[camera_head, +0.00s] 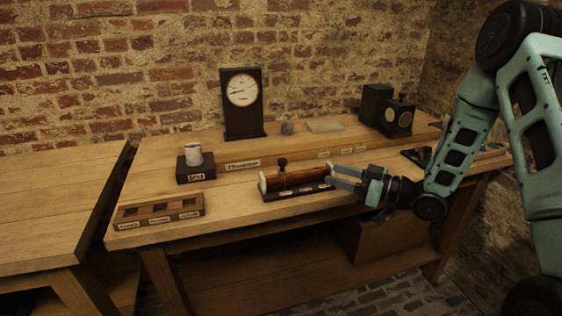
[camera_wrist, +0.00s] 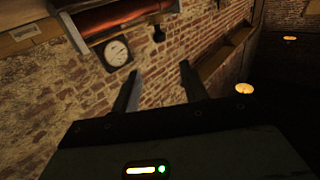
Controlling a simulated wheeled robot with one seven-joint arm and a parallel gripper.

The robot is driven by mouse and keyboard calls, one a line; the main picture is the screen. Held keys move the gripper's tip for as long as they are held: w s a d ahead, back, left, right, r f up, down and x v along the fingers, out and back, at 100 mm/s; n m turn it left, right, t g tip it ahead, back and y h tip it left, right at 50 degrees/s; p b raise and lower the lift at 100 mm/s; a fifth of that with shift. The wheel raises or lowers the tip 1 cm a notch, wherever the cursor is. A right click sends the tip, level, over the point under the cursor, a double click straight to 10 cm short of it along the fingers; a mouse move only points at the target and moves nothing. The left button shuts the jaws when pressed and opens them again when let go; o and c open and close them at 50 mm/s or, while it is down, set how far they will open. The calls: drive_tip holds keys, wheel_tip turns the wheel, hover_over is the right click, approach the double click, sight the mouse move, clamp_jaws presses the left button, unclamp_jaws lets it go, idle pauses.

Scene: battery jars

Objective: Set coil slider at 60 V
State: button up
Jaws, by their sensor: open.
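The coil (camera_head: 305,179) is a copper-red cylinder on a dark base near the front of the bench. Its slider, a dark knob (camera_head: 282,163), stands upright on top, left of the coil's middle. In the wrist view the coil (camera_wrist: 115,17) shows at the top, with the dark knob (camera_wrist: 158,34) beside it. The round white dial (camera_head: 242,89) is on a tall dark stand behind; its thin needle shows, but the numbers are too small to read. My gripper (camera_head: 331,175) is open and empty at the coil's right end, apart from the knob. Whether its fingers touch the coil cannot be told.
A wooden tray (camera_head: 160,211) with several slots lies at the front left. Dark boxes (camera_head: 398,118) stand at the back right. The bench between the tray and the coil is clear.

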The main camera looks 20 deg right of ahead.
sight(286, 161)
drive_tip(key=p+x, duration=0.1)
drive_tip(key=x, duration=1.5)
drive_tip(key=shift+w+a+p, duration=0.1)
drive_tip(key=shift+a+p, duration=0.05)
drive_tip(key=shift+p, duration=0.15)
clamp_jaws()
drive_tip(key=d+b, duration=0.1)
drive_tip(key=d, duration=1.1)
drive_tip(key=shift+d, duration=0.25)
unclamp_jaws()
drive_tip(key=shift+d, duration=0.15)
